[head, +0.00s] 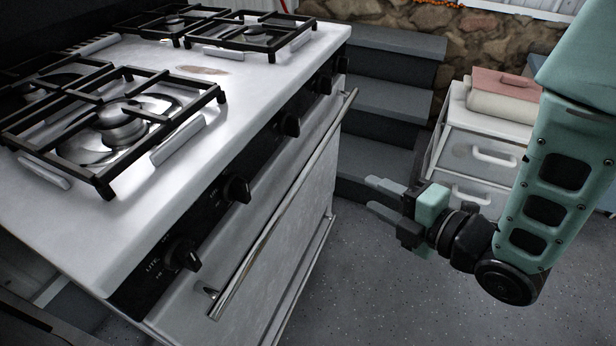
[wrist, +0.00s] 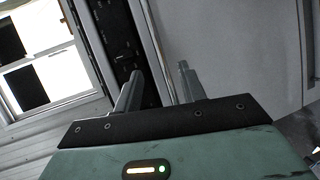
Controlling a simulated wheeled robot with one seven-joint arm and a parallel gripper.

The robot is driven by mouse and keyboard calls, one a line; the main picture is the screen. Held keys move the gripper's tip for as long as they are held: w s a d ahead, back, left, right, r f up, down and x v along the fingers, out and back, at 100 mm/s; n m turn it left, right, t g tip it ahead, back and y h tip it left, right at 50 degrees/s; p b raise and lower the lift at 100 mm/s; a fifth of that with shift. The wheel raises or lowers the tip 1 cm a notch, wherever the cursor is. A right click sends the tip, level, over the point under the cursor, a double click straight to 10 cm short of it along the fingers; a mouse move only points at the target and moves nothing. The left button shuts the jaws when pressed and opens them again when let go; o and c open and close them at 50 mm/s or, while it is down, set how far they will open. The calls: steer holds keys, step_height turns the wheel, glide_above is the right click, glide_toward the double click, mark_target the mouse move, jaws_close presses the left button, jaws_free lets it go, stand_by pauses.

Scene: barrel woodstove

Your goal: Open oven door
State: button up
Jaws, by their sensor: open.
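The white stove's oven door (head: 285,240) is shut, below the black knob panel. Its long metal handle (head: 285,200) runs along the top of the door; the bar also shows in the wrist view (wrist: 153,40). My gripper (head: 369,193) is open and empty, to the right of the handle, with its fingers pointing toward the door. In the head view, a gap separates the fingertips from the handle. In the wrist view, the bar appears between the two fingers (wrist: 158,72), with the door face (wrist: 225,50) to the right.
Several knobs (head: 236,189) line the stove front above the handle. Black burner grates (head: 115,125) cover the stovetop. A second metal bar (head: 312,265) crosses lower on the front. Grey steps (head: 385,100) and a white drawer unit (head: 480,150) stand behind. The floor (head: 400,290) before the stove is clear.

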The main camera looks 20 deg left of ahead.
mark_target(309, 166)
steer(key=shift+n+y, duration=0.5)
steer(key=shift+n, duration=0.1)
steer(key=b+x, duration=0.2)
steer(key=x, duration=0.3)
steer(key=b+x, duration=0.3)
steer(key=x, duration=0.3)
steer(key=b+x, duration=0.3)
steer(key=x, duration=0.3)
steer(key=shift+s+a+f, duration=0.2)
steer(key=shift+a+f, duration=0.1)
steer(key=shift+a, duration=0.05)
jaws_close()
steer(key=shift+d+f, duration=0.1)
